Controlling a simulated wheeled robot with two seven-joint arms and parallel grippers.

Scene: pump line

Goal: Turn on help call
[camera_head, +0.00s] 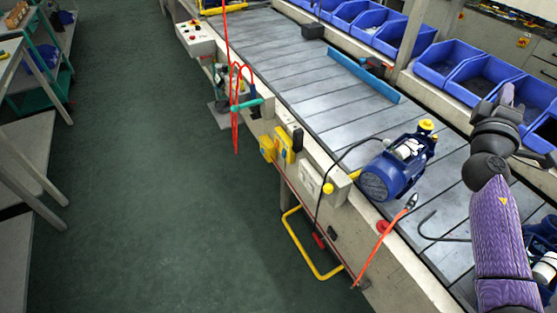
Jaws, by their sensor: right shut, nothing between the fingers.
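My right arm comes in from the lower right in a purple sleeve, with its dark wrist bent upward. My right gripper (507,97) is shut and empty, above the right side of the line near the blue bins. My left gripper is out of view. No control is readable as the help call. A white control box (195,38) with small red and dark controls sits on the line's near edge at the far upper left. Yellow boxes (284,146) are fixed to the line's side at the middle. My right gripper is well apart from both.
A blue pump (392,172) stands on the grey conveyor (335,110). Blue bins (448,62) line the far side. A yellow rail (310,247) juts out below. The green floor (150,170) is clear.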

